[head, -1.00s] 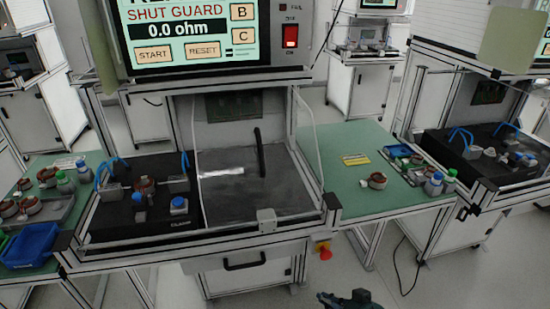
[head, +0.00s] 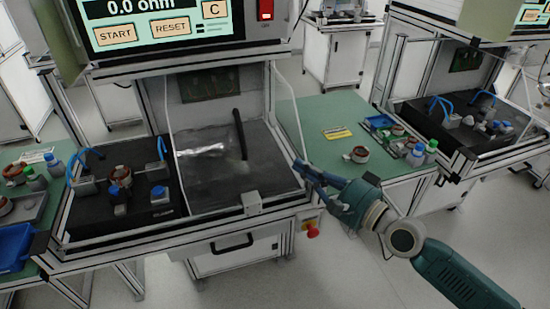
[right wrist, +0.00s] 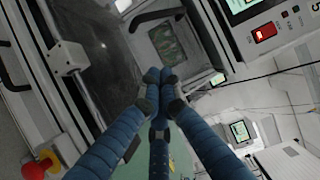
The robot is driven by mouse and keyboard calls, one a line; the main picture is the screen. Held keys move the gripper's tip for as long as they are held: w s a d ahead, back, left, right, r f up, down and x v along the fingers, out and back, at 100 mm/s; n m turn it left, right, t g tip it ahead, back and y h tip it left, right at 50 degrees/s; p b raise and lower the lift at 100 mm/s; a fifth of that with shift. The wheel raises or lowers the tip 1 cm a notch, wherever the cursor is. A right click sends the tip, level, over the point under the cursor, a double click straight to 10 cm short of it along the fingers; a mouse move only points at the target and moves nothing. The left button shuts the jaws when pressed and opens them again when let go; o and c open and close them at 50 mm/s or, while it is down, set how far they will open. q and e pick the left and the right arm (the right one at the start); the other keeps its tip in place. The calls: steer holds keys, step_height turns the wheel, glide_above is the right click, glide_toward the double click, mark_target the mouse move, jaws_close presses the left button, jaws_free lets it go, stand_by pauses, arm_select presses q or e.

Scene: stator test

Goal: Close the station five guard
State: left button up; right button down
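The station five guard (head: 207,188) is a clear panel with a thin pale frame and a black upright handle (head: 240,134). It stands over the right part of the test bay; the black fixture (head: 140,215) with a stator (head: 121,175) at the left is uncovered. My right gripper (head: 303,172) is at the bay's front right corner, right of the handle and apart from it. In the right wrist view its blue fingers (right wrist: 160,77) meet at the tips with nothing seen between them. My left gripper is not in view.
A grey block (head: 252,203) sits on the bay's front rail. A red stop knob (head: 312,230) is below the corner, near my right arm. The green table (head: 318,108) at the right holds a stator and bottles. The station screen (head: 150,25) hangs above the bay.

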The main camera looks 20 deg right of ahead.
steer(key=p+x, duration=0.2)
steer(key=x, duration=0.7)
steer(key=shift+w+a+r+p, duration=0.15)
steer(key=shift+w+a+p, duration=0.1)
steer(key=shift+w+p, duration=0.15)
steer(key=a+p, duration=0.1)
steer(key=a, duration=0.1)
steer(key=s+a+p, duration=0.1)
steer(key=shift+s+a+p, duration=0.2)
steer(key=shift+a+p, duration=0.2)
steer(key=shift+w, duration=0.1)
